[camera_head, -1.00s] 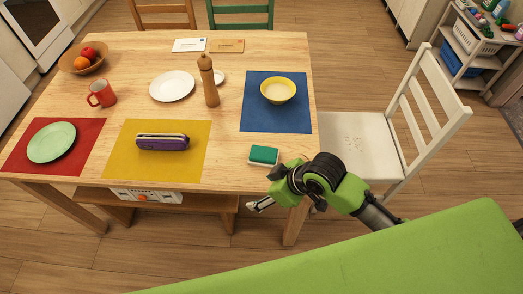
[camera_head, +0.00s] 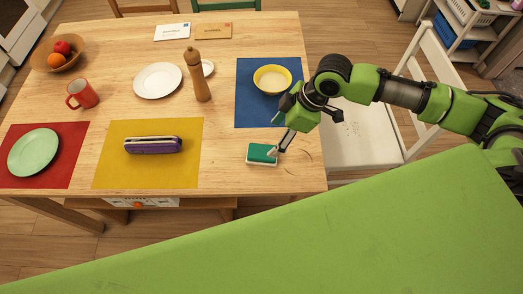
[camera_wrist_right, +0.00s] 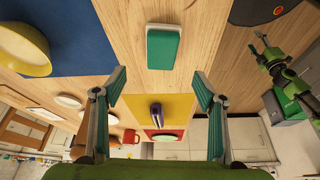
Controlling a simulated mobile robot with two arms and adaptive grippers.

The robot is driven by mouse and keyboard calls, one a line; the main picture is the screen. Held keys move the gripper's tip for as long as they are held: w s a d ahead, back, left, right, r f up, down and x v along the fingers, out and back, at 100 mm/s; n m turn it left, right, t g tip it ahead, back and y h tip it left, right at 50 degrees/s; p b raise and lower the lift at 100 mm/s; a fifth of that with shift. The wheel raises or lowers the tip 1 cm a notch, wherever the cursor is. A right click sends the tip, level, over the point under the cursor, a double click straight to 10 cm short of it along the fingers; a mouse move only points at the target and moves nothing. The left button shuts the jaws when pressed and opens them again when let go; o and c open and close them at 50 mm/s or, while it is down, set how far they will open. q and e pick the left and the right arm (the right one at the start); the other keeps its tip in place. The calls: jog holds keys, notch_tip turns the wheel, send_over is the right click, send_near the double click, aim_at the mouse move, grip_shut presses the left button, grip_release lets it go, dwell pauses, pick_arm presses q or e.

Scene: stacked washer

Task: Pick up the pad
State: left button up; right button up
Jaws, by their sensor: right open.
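The pad (camera_head: 261,154), a small block with a green top and a pale underside, lies on the table near its front right edge. It also shows in the right wrist view (camera_wrist_right: 163,47), beyond my fingertips and roughly centred between them. My right gripper (camera_head: 277,135) is open and empty at the pad's right side; one finger overlaps the pad's right end in the head view, and I cannot tell whether they touch. In the right wrist view its fingers (camera_wrist_right: 160,84) are wide apart. My left gripper (camera_wrist_right: 260,40) shows small at the right there, its jaws unclear.
A blue mat (camera_head: 246,105) with a yellow bowl (camera_head: 272,79) lies behind the pad. A yellow mat (camera_head: 112,155) with a purple case (camera_head: 153,146) lies to its left. A pepper mill (camera_head: 198,75) stands farther back. A white chair (camera_head: 370,140) stands at the right.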

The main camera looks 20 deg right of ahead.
send_over(263, 152)
jog(key=d, duration=0.2)
notch_tip(263, 152, down, 4)
jog(key=shift+s+f, duration=0.15)
jog(key=shift+a+f, duration=0.2)
jog(key=shift+f, duration=0.25)
jog(key=p+x, duration=0.1)
jog(key=x, duration=0.3)
jog(key=shift+a+f+p, duration=0.1)
jog(key=shift+f+p, duration=0.1)
jog(key=shift+p, duration=0.1)
jog(key=shift+a+f, duration=0.1)
jog(key=shift+f, duration=0.25)
jog(key=shift+f, duration=0.2)
jog(key=shift+s, duration=0.1)
jog(key=c, duration=1.2)
